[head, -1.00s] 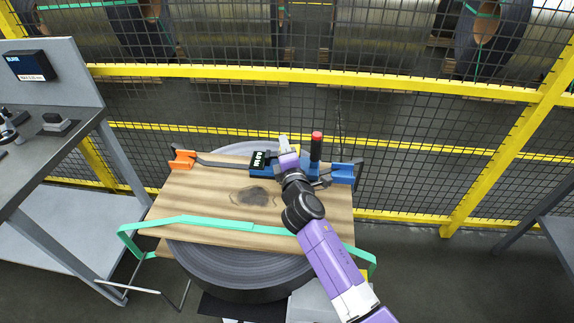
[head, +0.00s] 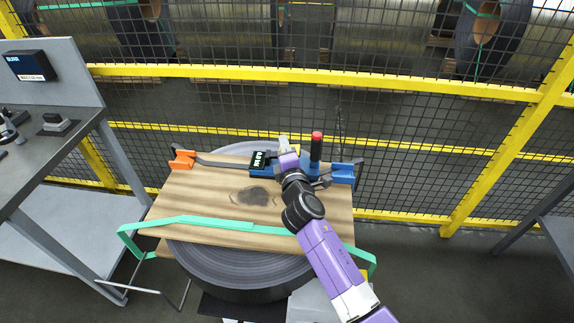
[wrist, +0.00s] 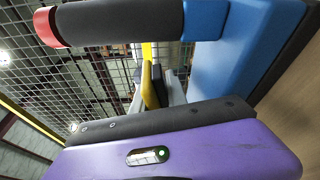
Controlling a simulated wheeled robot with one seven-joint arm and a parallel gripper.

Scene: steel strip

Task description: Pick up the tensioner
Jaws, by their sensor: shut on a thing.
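The tensioner is a blue tool (head: 313,171) with an upright black handle tipped in red (head: 316,149) and a small display (head: 258,160) at its left. It stands at the back of a wooden board. My gripper (head: 287,150), purple, is at the tool between display and handle, shut on it. In the wrist view the black handle (wrist: 130,22) and the blue body (wrist: 245,50) show just beyond my purple gripper housing. The exact contact of the fingers is hidden.
The wooden board (head: 190,205) lies over a dark coil (head: 240,275). A green strap (head: 215,222) crosses its front. An orange clip (head: 182,160) sits at its back left. A yellow-railed mesh fence (head: 410,88) stands close behind. A grey bench (head: 55,160) is at left.

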